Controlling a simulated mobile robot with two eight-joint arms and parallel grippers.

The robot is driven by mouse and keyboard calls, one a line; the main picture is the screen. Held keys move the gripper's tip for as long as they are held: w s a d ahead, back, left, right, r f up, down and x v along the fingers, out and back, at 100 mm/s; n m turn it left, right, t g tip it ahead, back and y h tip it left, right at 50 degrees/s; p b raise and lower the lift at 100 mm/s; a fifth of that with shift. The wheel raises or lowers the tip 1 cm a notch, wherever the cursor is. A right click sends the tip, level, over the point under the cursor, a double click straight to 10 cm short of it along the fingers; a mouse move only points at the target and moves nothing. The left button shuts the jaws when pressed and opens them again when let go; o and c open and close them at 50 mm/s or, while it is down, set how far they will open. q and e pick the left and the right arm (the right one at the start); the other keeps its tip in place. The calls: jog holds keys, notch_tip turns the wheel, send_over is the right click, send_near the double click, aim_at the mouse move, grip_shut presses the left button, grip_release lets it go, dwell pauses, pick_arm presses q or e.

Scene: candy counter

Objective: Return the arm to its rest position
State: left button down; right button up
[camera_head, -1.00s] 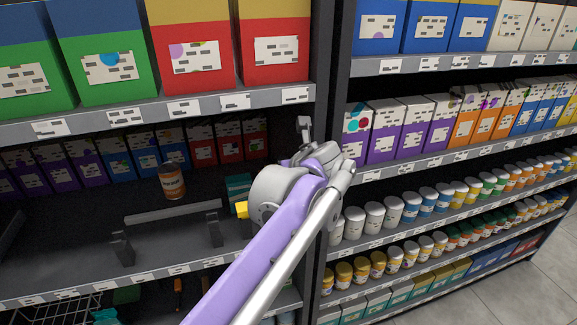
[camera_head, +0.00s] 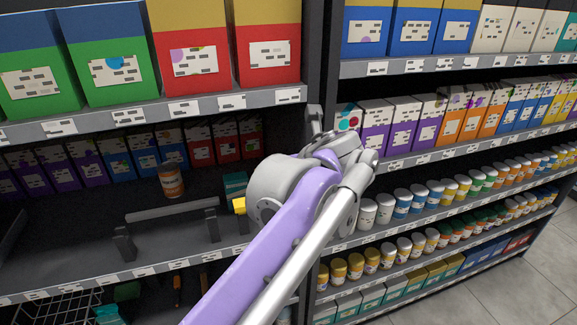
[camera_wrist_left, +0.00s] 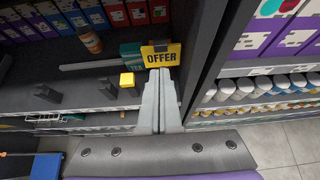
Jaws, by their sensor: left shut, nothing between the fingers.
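My left arm, purple and silver, reaches up through the middle of the head view. Its left gripper (camera_head: 316,118) is at the far end, in front of the dark upright between two shelf units, and is partly hidden by my wrist. In the left wrist view the two grey fingers (camera_wrist_left: 160,80) lie together, shut and empty. Their tips overlap a yellow OFFER sign (camera_wrist_left: 159,54) in the picture; I cannot tell whether they touch it. My right gripper is in neither view.
A brown jar (camera_head: 171,181) with an orange label stands on the left shelf, behind a grey rail (camera_head: 172,211). A yellow block (camera_head: 239,206) is just left of my arm. Stocked shelves of boxes and small tubs (camera_head: 402,203) fill the right. Tiled floor (camera_head: 550,262) is clear at lower right.

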pick_arm(q)
jog(key=s+a+f+n+g, duration=0.4)
jog(key=s+a+f+n, duration=0.8)
jog(key=a+f+n, duration=0.3)
jog(key=s+a+f+n+h, duration=0.1)
jog(key=s+a+f+n, duration=0.1)
jog(key=s+f+n, duration=0.4)
jog(key=s+a+f+n+g+h, duration=0.1)
jog(key=s+a+f+n+h, duration=0.1)
jog(key=s+f+n, duration=0.5)
notch_tip(320, 180, down, 3)
jog(key=n, duration=0.4)
jog(key=shift+h, duration=0.3)
jog(key=shift+w+r, duration=0.1)
jog(key=shift+r, duration=0.05)
